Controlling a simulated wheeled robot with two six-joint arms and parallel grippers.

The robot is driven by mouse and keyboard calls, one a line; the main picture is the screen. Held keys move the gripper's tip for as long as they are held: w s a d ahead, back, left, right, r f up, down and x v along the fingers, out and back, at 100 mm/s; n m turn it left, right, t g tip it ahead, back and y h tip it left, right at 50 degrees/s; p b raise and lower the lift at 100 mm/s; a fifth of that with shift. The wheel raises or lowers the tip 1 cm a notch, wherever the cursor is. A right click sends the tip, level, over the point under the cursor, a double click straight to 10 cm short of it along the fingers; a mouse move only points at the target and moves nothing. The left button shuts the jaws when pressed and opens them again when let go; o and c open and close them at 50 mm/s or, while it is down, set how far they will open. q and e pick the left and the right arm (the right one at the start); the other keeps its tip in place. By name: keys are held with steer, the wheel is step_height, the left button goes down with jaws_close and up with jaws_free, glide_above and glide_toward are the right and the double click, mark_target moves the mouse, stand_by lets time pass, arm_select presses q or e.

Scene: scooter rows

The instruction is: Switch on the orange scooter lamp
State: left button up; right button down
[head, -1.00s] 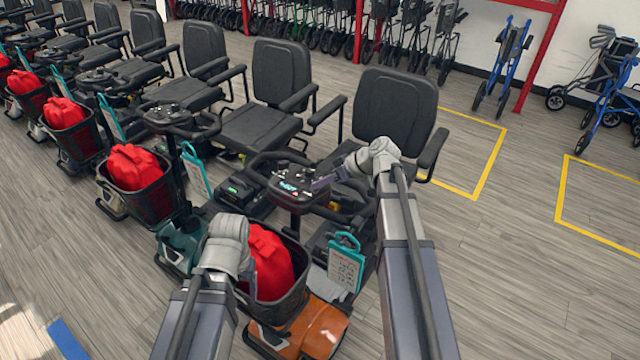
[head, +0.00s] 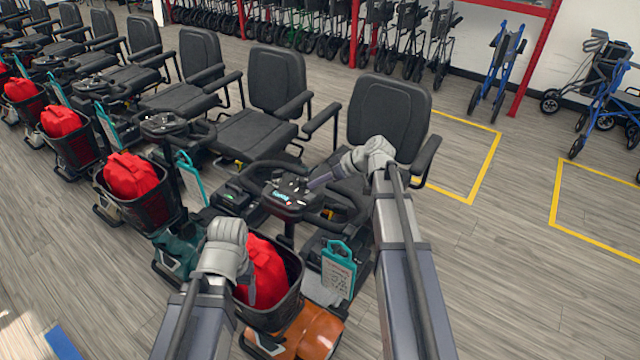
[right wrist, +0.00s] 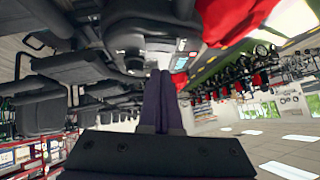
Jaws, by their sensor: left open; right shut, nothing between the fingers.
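The orange scooter (head: 312,335) is the nearest in the row, with orange front bodywork and a black seat (head: 388,120). Its dark control console (head: 288,200) has a small teal display. My right gripper (head: 312,184) is shut and empty at the console's right edge; I cannot tell if it touches. In the right wrist view the shut fingers (right wrist: 158,100) point at the console (right wrist: 140,40), which shows teal and red marks. My left gripper (head: 247,290) is in front of the red bag (head: 268,270) in the scooter's basket, its fingers hard to make out. I cannot make out the lamp's state.
A teal scooter (head: 178,250) stands close on the left, with more scooters beyond. Blue walkers (head: 497,70) stand at the back right. The floor on the right, with yellow marked boxes, is mostly clear.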

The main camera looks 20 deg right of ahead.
step_height(320, 180, up, 2)
steer(key=shift+w+r+p, duration=0.1)
steer(key=shift+w+p, duration=0.05)
steer(key=shift+p, duration=0.45)
arm_select(q)
step_height(320, 180, up, 8)
steer(key=p, duration=0.6)
steer(key=shift+d, duration=0.35)
arm_select(e)
steer(key=v, duration=0.9)
steer(key=shift+s+d, duration=0.25)
steer(key=shift+d, duration=0.2)
arm_select(q)
steer(key=shift+s+r, duration=0.1)
arm_select(e)
steer(key=shift+d, duration=0.1)
